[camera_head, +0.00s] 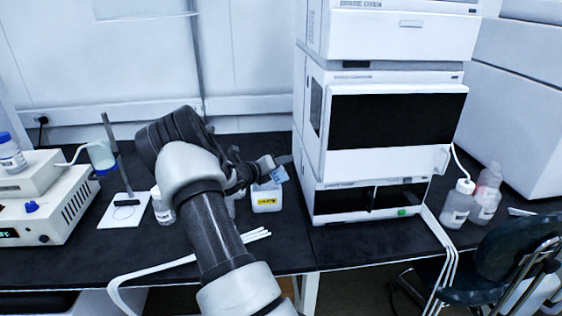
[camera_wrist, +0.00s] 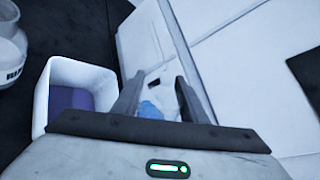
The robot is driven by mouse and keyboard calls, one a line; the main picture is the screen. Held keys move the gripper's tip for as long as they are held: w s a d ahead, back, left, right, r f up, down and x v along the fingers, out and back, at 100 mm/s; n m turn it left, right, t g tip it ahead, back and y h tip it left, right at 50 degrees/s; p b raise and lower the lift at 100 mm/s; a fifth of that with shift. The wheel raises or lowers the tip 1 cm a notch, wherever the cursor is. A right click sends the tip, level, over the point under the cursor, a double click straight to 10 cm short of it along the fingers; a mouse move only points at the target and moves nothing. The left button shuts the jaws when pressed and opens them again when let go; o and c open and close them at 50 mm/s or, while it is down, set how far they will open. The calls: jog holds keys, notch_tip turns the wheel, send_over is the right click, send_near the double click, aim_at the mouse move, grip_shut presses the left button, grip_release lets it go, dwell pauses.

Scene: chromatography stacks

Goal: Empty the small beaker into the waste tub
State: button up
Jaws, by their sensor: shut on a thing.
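In the wrist view the tub (camera_wrist: 44,100) is at the left, with dark blue-purple inside. My gripper (camera_head: 268,164) is just above the tub and shut on the small beaker (camera_head: 280,175), a clear vessel with a blue tint. In the wrist view, a blue part of the beaker (camera_wrist: 150,110) shows between the fingers of my gripper (camera_wrist: 160,80). The beaker looks tilted; its rim and contents are unclear.
The white instrument stack (camera_head: 312,150) stands close to the right of the tub. A white bottle (camera_head: 160,205) stands behind my arm, beside a stand with a white base (camera_head: 112,214). White tubes (camera_head: 258,235) lie near the bench's front edge. Bottles (camera_head: 457,205) stand farther right.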

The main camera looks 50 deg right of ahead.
jog(key=shift+f+n+p, duration=0.15)
jog(key=shift+n+p, duration=0.15)
jog(key=shift+p, duration=0.4)
jog(key=shift+g+p, duration=0.3)
jog(key=shift+p, duration=0.2)
jog(key=shift+w+f+n+p, duration=0.15)
jog(key=shift+n+p, duration=0.25)
jog(key=shift+p, duration=0.4)
jog(key=shift+p, duration=0.75)
jog(key=shift+f+n+g, duration=0.15)
jog(key=shift+n+g, duration=0.15)
jog(key=shift+g, duration=0.1)
jog(key=shift+f, duration=0.1)
jog(key=shift+p, duration=0.3)
jog(key=shift+y, duration=0.3)
jog(key=shift+p, duration=0.4)
